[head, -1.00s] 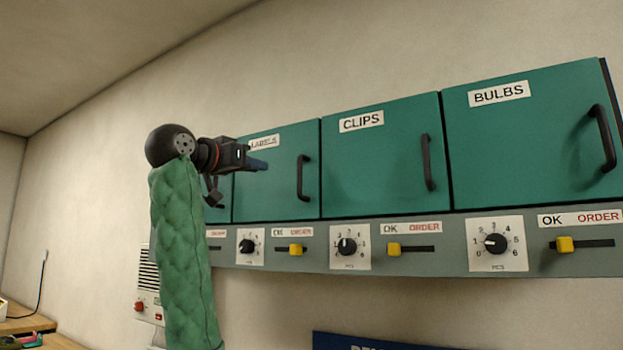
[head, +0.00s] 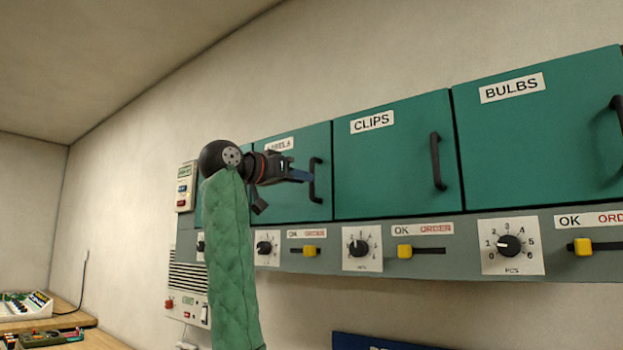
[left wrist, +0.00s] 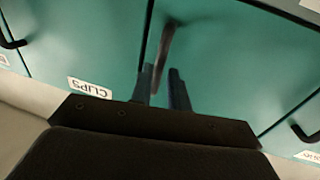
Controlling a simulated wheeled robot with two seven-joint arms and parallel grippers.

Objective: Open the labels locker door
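The labels locker door (head: 293,185) is green and shut, with a black vertical bar handle (head: 316,180) near its right edge. Its label is partly hidden by my left gripper. My left gripper (head: 304,176) reaches in from the left, its fingertips at or just short of the handle. In the left wrist view the two fingers (left wrist: 163,88) are apart. The dark handle (left wrist: 164,45) shows blurred just beyond the gap between them, and I cannot tell whether they touch it. My right gripper is in neither view.
The shut clips door (head: 390,165) and bulbs door (head: 540,150) adjoin on the right, each with its own protruding handle. Below runs a grey panel with dials (head: 360,248) and yellow sliders (head: 404,251). A workbench (head: 60,315) stands at lower left.

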